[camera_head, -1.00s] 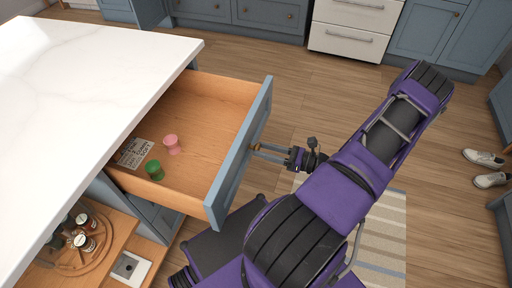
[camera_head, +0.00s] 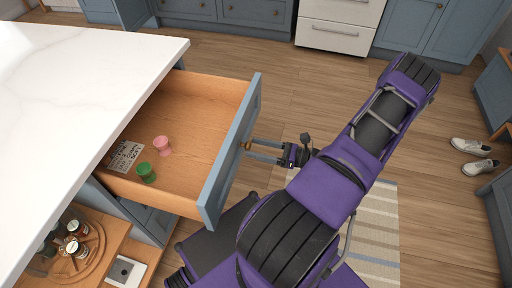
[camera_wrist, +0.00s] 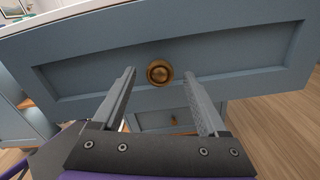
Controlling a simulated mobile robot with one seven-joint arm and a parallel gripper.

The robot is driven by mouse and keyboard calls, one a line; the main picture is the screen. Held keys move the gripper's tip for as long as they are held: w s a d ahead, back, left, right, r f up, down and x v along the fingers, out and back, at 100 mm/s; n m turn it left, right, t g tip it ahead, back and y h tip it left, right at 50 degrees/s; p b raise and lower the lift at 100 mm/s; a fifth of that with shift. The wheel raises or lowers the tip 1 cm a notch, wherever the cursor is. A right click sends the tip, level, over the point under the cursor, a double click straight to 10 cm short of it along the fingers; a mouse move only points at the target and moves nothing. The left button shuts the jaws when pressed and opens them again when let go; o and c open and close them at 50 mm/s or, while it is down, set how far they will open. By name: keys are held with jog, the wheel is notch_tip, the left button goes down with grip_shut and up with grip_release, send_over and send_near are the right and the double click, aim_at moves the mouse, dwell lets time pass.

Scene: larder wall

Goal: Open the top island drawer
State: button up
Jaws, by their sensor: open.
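The top island drawer (camera_head: 228,160) is pulled well out from under the white island top. Its blue-grey front faces my arm, and its wooden inside shows from above. A round brass knob (camera_wrist: 160,73) sits on the drawer front; it also shows in the head view (camera_head: 247,146). My gripper (camera_wrist: 162,85) is open, with one finger on each side of the knob and a visible gap to it. In the head view my gripper (camera_head: 264,152) is in front of the drawer front.
Inside the drawer lie a pink object (camera_head: 162,146), a green object (camera_head: 147,172) and a printed card (camera_head: 124,156). A lower pull-out with a round tray of jars (camera_head: 75,250) stands out below. White shoes (camera_head: 473,155) are on the floor at right.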

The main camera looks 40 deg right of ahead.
jog(key=v, duration=1.6)
jog(key=shift+s+d+b, duration=0.2)
jog(key=shift+s+b, duration=0.15)
jog(key=shift+b, duration=0.1)
